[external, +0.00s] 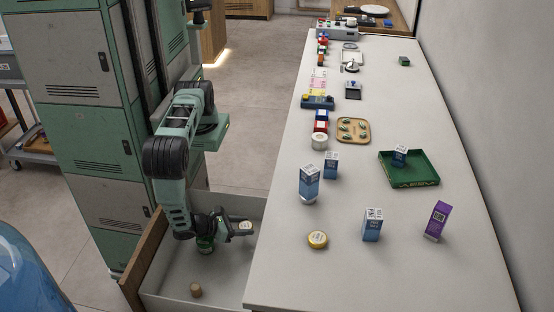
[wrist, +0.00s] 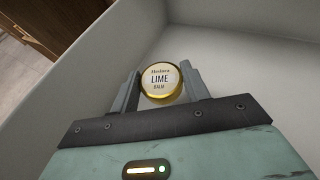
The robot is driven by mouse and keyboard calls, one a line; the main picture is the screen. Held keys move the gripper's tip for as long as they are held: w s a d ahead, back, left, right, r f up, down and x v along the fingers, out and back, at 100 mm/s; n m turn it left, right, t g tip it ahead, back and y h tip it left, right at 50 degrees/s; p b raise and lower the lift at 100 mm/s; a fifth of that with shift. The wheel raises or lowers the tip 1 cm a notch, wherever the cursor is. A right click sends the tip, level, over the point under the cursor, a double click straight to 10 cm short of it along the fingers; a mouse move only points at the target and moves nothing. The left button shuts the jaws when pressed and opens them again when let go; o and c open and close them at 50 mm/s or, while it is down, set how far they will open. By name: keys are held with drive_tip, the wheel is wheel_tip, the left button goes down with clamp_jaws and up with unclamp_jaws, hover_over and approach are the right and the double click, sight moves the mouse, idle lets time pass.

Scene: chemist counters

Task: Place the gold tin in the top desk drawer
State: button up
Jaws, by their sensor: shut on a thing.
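A round gold-rimmed tin (wrist: 161,81) with a cream label reading "LIME BALM" sits between the two fingers of my gripper (wrist: 160,90) in the wrist view. My gripper (external: 241,228) is shut on this tin, which also shows in the external view (external: 246,226). The desk drawer (external: 143,258) is pulled open at the counter's left side. My gripper holds the tin over or inside the drawer; the exact height above its pale floor is unclear. A second gold tin (external: 318,239) lies on the counter near its left edge.
A small brown cork-like thing (external: 196,290) is on the drawer floor near the front. The counter (external: 400,275) holds blue-and-white boxes (external: 309,183), a purple box (external: 437,221), a green tray (external: 408,183) and a wooden tray (external: 353,141). Green cabinets (external: 75,130) stand behind my arm.

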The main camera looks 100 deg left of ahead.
sight(246, 225)
drive_tip(key=shift+f, duration=0.5)
drive_tip(key=o, duration=1)
drive_tip(key=shift+r, duration=0.1)
drive_tip(key=shift+r, duration=0.2)
drive_tip(key=v, duration=0.3)
drive_tip(key=shift+d+r, duration=0.1)
drive_tip(key=shift+r, duration=0.15)
wheel_tip(246, 225, up, 7)
drive_tip(key=shift+r, duration=0.1)
